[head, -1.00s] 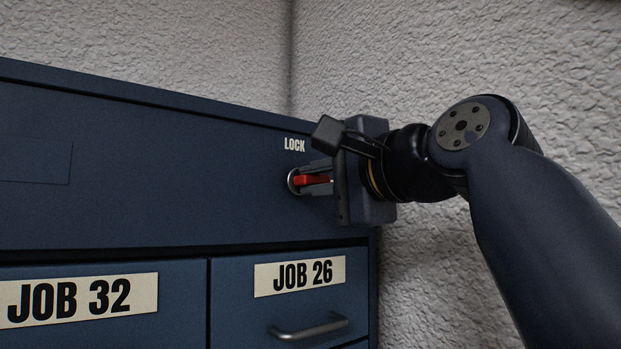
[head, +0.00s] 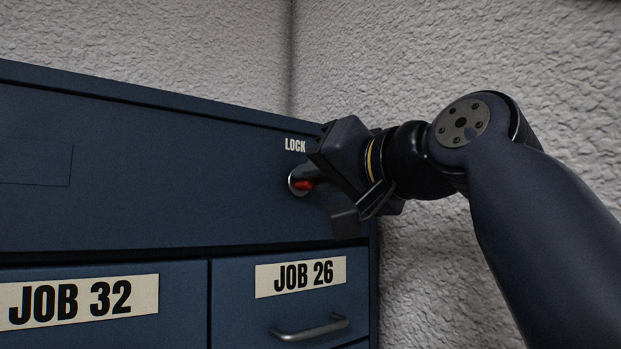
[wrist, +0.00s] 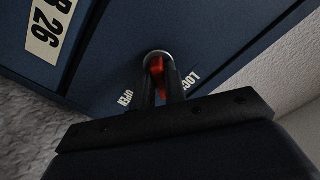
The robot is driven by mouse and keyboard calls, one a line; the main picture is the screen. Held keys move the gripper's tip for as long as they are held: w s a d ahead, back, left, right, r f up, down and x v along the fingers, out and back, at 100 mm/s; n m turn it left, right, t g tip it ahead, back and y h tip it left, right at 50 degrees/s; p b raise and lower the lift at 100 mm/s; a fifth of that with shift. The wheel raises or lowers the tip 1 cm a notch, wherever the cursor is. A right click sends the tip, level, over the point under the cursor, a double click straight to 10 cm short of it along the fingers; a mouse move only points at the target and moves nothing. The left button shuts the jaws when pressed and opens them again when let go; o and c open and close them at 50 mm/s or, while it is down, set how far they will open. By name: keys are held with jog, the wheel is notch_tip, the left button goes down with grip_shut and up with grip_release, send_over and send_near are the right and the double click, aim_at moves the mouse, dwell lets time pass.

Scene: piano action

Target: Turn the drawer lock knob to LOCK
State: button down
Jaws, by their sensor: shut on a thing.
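The red drawer lock knob (head: 304,184) sits in a round silver collar on the blue cabinet front, below the word LOCK (head: 295,145). In the wrist view the knob (wrist: 157,66) shows between the two dark fingers of my gripper (wrist: 159,88), which is shut on it. The OPEN label (wrist: 125,98) is left of the knob there and the LOCK label (wrist: 189,82) is right of it. The red knob lies between the two labels in that view. In the head view my gripper (head: 312,181) is rolled at a slant and hides part of the knob.
Below are drawers with the labels JOB 32 (head: 83,300) and JOB 26 (head: 300,276); the JOB 26 drawer has a metal handle (head: 310,328). A rough pale wall (head: 430,60) stands close behind and right of the cabinet.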

jog(key=n, duration=0.6)
jog(key=shift+a+n+b, duration=0.1)
jog(key=shift+n+b, duration=0.2)
jog(key=shift+b, duration=0.05)
dwell(0.5)
jog(key=c, duration=1.4)
grip_release()
jog(key=shift+c, duration=0.2)
jog(key=shift+s, duration=0.15)
jog(key=b+v, duration=0.2)
jog(key=v, duration=0.8)
jog(key=shift+s+d+b, duration=0.25)
jog(key=shift+b, duration=0.05)
